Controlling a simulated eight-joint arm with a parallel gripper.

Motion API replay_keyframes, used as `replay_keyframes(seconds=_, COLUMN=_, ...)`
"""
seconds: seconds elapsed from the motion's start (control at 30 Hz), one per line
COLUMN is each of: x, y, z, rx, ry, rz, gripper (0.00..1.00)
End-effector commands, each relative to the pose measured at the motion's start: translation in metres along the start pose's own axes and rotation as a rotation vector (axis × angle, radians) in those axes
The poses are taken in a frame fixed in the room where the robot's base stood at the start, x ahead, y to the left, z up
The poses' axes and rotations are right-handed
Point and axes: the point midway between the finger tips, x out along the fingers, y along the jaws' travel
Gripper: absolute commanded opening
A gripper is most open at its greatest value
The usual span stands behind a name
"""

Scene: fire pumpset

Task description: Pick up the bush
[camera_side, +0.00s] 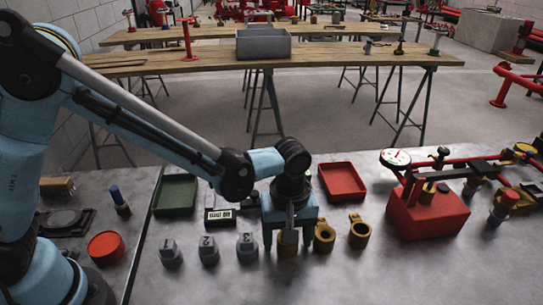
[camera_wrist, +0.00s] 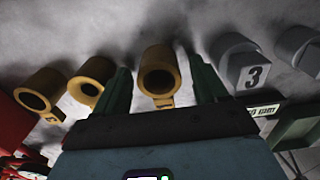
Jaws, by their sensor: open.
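Three brass-yellow bushes stand on the grey table. One bush (camera_side: 287,249) is directly below my gripper (camera_side: 288,238); the other two, a middle bush (camera_side: 323,237) and a right bush (camera_side: 359,234), stand to its right. In the wrist view the nearest bush (camera_wrist: 159,58) sits between my two open green fingers (camera_wrist: 162,84), one on each side, with its round bore showing. I see no clear contact with either finger. The other two bushes (camera_wrist: 90,80) and (camera_wrist: 40,88) are left of the fingers there. In the side view, my gripper hides the bush's upper part.
Several grey numbered blocks (camera_side: 209,251) stand left of the gripper, and block 3 (camera_wrist: 245,65) is right of the fingers in the wrist view. A green tray (camera_side: 175,195), a red tray (camera_side: 342,181) and a red pump unit (camera_side: 427,212) are around. The table front is clear.

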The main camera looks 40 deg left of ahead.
Motion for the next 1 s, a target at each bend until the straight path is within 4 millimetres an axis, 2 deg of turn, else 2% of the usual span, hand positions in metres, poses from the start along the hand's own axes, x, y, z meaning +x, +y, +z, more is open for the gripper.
replay_keyframes(seconds=0.17, x=0.0001, y=-0.0001, z=0.0001, rx=0.0, ry=0.0, rz=0.0, gripper=0.72)
replay_keyframes(seconds=0.6, x=-0.0002, y=-0.0001, z=0.0001, rx=0.0, ry=0.0, rz=0.0, gripper=0.06)
replay_keyframes(seconds=1.0, x=-0.0057, y=-0.0001, z=0.0001, rx=0.0, ry=0.0, rz=0.0, gripper=0.04)
